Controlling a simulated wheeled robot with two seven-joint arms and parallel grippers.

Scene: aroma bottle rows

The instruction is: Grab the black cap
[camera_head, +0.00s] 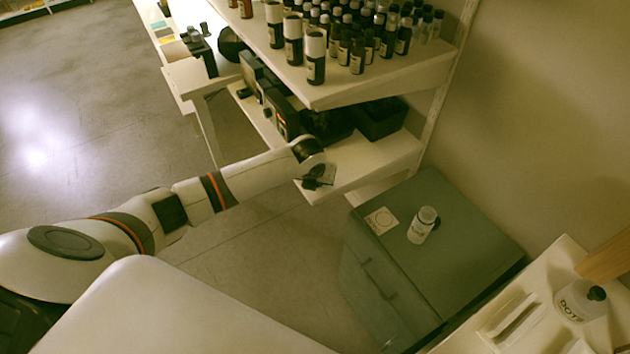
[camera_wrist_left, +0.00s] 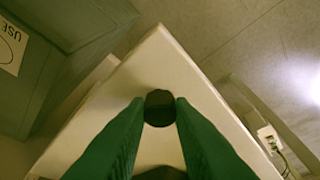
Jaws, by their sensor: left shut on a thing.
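The black cap (camera_wrist_left: 159,108) is a small round dark piece between the two green fingertips of my left gripper (camera_wrist_left: 158,103) in the left wrist view. The fingers are shut on it from both sides, over a pale shelf surface. In the head view my left gripper (camera_head: 318,180) is at the front corner of the lower white shelf (camera_head: 365,168). The cap cannot be made out clearly there. My right gripper is not in view.
An upper shelf (camera_head: 400,80) holds several dark bottles (camera_head: 316,58). Black boxes stand on the lower shelf behind my gripper. A green cabinet (camera_head: 470,235) carries a white bottle (camera_head: 422,225) and a printed card (camera_head: 381,220). Open floor lies to the left.

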